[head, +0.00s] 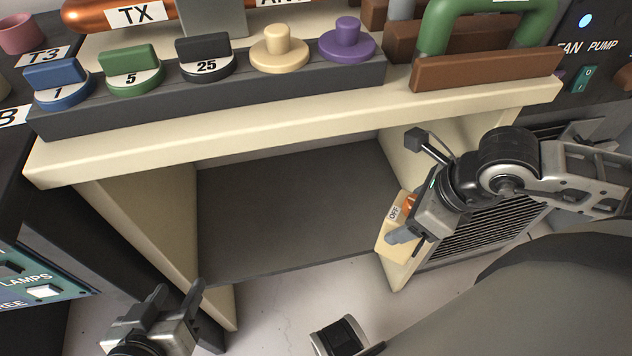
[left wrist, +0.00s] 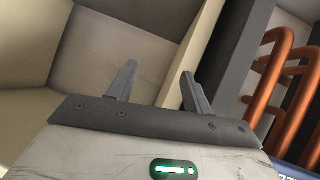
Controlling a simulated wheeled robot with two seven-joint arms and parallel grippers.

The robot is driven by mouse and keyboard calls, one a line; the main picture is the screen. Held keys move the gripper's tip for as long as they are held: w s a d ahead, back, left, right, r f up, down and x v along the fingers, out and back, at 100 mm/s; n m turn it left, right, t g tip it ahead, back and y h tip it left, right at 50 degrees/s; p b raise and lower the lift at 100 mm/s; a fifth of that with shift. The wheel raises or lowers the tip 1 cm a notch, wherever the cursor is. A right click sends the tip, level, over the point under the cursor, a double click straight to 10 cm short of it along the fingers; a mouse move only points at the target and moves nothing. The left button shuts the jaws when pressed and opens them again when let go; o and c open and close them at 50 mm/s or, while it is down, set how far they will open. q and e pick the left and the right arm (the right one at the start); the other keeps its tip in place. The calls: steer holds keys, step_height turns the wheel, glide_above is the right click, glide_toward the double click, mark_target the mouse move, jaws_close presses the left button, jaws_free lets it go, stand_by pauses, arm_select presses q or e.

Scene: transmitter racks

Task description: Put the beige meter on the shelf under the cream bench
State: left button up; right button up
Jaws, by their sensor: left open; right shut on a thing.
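The beige meter (head: 394,240), a block with an "OFF" label and a copper-coloured part, is in my right gripper (head: 409,222). The right gripper is shut on it, and its jaws hide part of it. In the head view the meter overlaps the right leg of the cream bench (head: 300,131); I cannot tell if they touch. The dark grey shelf (head: 290,215) under the bench looks bare. My left gripper (head: 178,300) is open and empty, low at the left near the bench's left leg. Its open fingers also show in the left wrist view (left wrist: 158,82).
Blue, green and black knobs and cream and purple pegs stand on a dark strip (head: 220,95) on the bench top. A vent grille (head: 480,232) is right of the bench. A teal lamps panel (head: 40,280) is at left. Orange bars (left wrist: 285,80) show in the left wrist view.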

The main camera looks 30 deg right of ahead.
arm_select(q)
steer(key=d+r+n+t+h+b, duration=0.2)
steer(key=d+r+t+h+b, duration=0.1)
steer(key=b, duration=0.7)
step_height(320, 180, up, 2)
steer(key=shift+w+r+t+h, duration=0.25)
steer(key=shift+t+h, duration=0.15)
steer(key=shift+t, duration=0.1)
arm_select(e)
steer(key=w+a+f, duration=0.2)
steer(key=w+f, duration=1)
steer(key=w, duration=0.1)
steer(key=shift+a+f, duration=0.2)
steer(key=shift+f, duration=0.2)
arm_select(q)
steer(key=shift+f, duration=0.1)
arm_select(e)
steer(key=shift+f, duration=0.1)
steer(key=o, duration=1.2)
steer(key=shift+o, duration=0.2)
